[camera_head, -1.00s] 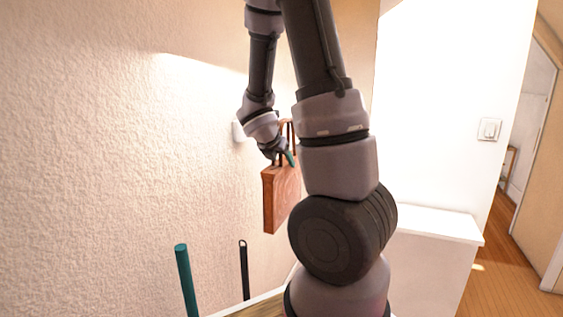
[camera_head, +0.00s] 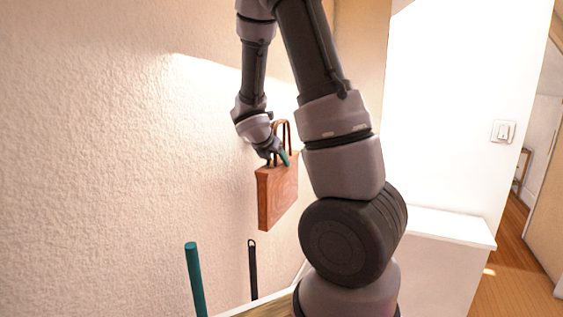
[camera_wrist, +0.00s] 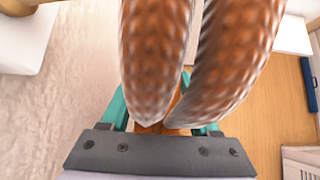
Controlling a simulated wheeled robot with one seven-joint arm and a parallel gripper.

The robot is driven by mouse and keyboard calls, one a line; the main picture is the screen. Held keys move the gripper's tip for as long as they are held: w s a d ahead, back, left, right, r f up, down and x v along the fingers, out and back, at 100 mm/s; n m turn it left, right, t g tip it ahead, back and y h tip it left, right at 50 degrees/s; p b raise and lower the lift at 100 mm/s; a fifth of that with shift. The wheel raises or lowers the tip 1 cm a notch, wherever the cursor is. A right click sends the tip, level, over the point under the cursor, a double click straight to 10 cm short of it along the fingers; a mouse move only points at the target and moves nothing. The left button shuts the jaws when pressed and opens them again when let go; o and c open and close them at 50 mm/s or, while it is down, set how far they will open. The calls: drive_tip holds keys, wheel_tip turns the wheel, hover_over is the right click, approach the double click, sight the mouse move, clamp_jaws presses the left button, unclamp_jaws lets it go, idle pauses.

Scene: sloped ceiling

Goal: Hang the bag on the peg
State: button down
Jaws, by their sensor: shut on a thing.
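The bag (camera_head: 277,194) is brown-orange and boxy, with two looped handles (camera_head: 281,128) standing up from its top. It hangs in the air close to the textured wall in the head view. My gripper (camera_head: 282,158) has teal fingertips and is shut on the bag at its top, near the base of the handles. In the wrist view, the two scaly-patterned handles (camera_wrist: 155,55) rise large and blurred in front of my gripper (camera_wrist: 163,122), hiding much of the scene. I cannot make out the peg for sure in either current view.
A teal pole (camera_head: 195,280) and a thin black pole (camera_head: 252,270) stand upright low in front of the wall. A white cabinet (camera_head: 440,225) is right of my arm. A light switch (camera_head: 503,131) is on the white wall. Wooden floor (camera_head: 510,265) lies at the far right.

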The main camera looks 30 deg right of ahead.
drive_tip(key=shift+w+a+f, duration=0.2)
drive_tip(key=shift+w+a, duration=0.35)
drive_tip(key=shift+w, duration=0.15)
drive_tip(key=shift+w+a+f, duration=0.2)
drive_tip(key=shift+w+a, duration=0.3)
drive_tip(key=shift+w, duration=0.2)
drive_tip(key=shift+w+a+f, duration=0.2)
drive_tip(key=shift+w+a, duration=0.35)
drive_tip(key=shift+w, duration=0.15)
